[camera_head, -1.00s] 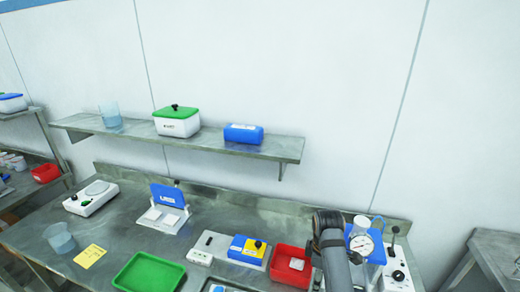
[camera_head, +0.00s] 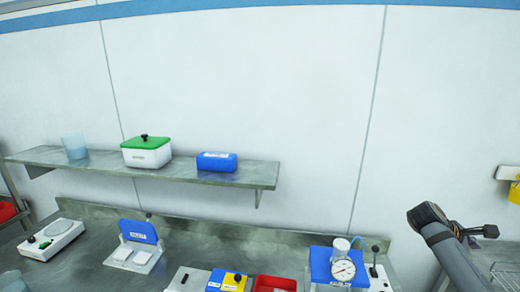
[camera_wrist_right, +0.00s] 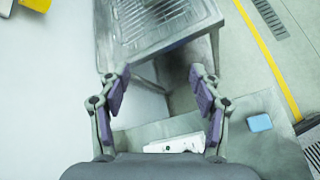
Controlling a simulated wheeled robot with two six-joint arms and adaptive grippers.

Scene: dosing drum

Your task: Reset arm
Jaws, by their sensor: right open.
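My right arm comes in at the lower right of the head view, and its gripper (camera_head: 476,233) is held in front of the white wall, to the right of the blue device with the round gauge (camera_head: 343,269). In the right wrist view the right gripper (camera_wrist_right: 160,76) is open, its two purple-padded fingers wide apart with nothing between them. My left gripper is in neither view.
The steel bench (camera_head: 85,268) holds a white scale (camera_head: 52,239), a blue-lidded device (camera_head: 139,232) and a red tray (camera_head: 275,284). Above it a wall shelf (camera_head: 190,177) carries a green-lidded box (camera_head: 146,151). A grooved metal stand (camera_wrist_right: 160,22) shows ahead of the right gripper.

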